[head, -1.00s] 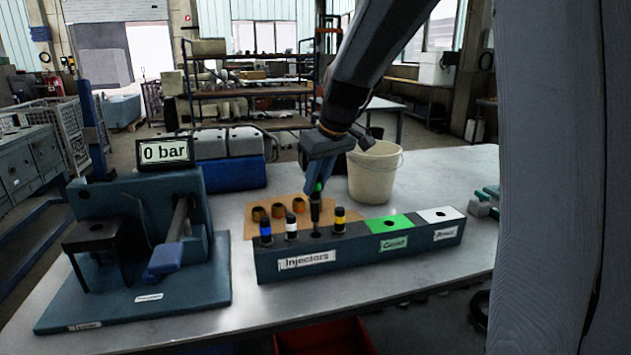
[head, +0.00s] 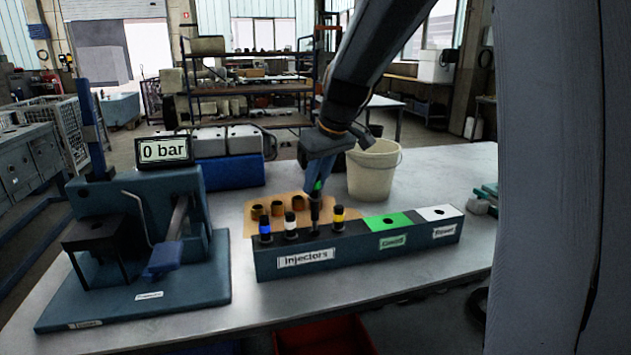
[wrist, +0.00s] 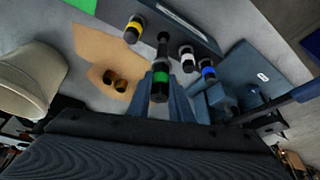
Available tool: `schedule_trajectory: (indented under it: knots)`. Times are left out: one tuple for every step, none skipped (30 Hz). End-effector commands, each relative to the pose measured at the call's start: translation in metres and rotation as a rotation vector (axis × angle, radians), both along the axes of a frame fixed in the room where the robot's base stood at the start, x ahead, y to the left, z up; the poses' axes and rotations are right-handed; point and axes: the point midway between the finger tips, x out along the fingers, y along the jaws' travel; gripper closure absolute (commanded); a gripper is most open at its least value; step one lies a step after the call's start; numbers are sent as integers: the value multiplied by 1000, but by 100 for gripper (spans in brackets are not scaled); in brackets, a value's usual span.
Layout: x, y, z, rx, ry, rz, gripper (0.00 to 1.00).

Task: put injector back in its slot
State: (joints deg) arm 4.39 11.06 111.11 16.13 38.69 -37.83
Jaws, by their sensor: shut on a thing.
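My gripper (head: 318,178) is shut on the green-banded injector (head: 315,208), which hangs upright over the rack marked Injectors (head: 350,258). Its lower end is at the slot between the white-banded and yellow-banded injectors. I cannot tell how far the tip is inside the slot. The wrist view shows the green band (wrist: 160,77) between the fingers. The blue-banded injector (head: 265,228), white-banded injector (head: 290,225) and yellow-banded injector (head: 338,219) stand in the rack.
The rack's green section (head: 388,221) and white section (head: 438,214) are to the right, each with an empty hole. A tester with a 0 bar display (head: 164,150) stands left. Behind are a tan mat with brown rings (head: 277,208) and a bucket (head: 373,170).

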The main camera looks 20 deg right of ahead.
Motion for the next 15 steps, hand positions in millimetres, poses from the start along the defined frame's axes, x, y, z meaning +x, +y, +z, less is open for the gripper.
schedule_trajectory:
  knots:
    - [0, 0, -1, 0, -1, 0, 100]
    - [0, 0, -1, 0, -1, 0, 100]
    - [0, 0, -2, 0, -1, 0, 100]
    - [0, 0, -3, 0, -1, 0, 100]
    - [0, 0, -4, 0, -1, 0, 100]
    - [0, 0, -6, 0, -1, 0, 100]
    - [0, 0, -7, 0, -1, 0, 100]
    - [0, 0, -8, 0, -1, 0, 100]
    - [0, 0, -9, 0, -1, 0, 100]
    - [1, 0, -10, 0, -1, 0, 100]
    - [1, 0, -11, 0, -1, 0, 100]
    - [1, 0, -12, 0, -1, 0, 100]
    - [1, 0, -13, 0, -1, 0, 100]
    - [1, 0, -14, 0, -1, 0, 100]
    - [1, 0, -15, 0, -1, 0, 100]
